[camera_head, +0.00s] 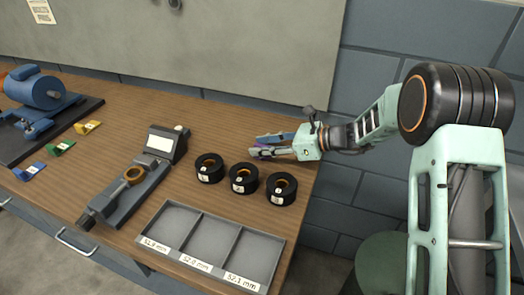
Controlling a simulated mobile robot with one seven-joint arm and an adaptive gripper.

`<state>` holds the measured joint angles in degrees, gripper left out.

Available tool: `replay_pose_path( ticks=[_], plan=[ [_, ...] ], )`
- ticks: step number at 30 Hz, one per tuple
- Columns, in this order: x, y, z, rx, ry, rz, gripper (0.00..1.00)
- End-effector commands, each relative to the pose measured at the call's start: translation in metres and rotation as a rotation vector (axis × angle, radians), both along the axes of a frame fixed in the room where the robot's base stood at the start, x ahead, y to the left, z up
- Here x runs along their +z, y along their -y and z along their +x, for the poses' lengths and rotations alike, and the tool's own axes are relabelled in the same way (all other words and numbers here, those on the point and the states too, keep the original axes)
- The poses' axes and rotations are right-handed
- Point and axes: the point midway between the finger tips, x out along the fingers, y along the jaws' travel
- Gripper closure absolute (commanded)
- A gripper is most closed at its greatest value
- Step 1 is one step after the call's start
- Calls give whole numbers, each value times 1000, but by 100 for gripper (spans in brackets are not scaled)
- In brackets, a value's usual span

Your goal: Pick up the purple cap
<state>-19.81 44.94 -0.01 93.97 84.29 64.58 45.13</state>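The purple cap (259,152) shows only as a small purple patch at my gripper's fingertips, near the right end of the wooden bench; most of it is hidden. My gripper (262,145) reaches in from the right, low over the bench, with its fingers pointing left. A gap shows between the fingers. The cap is at or between the tips, but I cannot tell whether they grip it or whether it rests on the bench.
Three black rings (243,179) stand just left and in front of my gripper. A three-compartment tray (211,243) is at the front edge. A wall stands behind.

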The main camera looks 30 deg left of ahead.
Motion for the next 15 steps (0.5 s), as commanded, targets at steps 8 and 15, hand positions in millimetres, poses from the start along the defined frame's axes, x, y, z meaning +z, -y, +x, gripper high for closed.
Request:
replay_pose_path(
  ticks=[8,15],
  plan=[
    [-1,-3,0,-1,1,0,68],
    [-1,-2,0,-1,1,0,95]
  ],
)
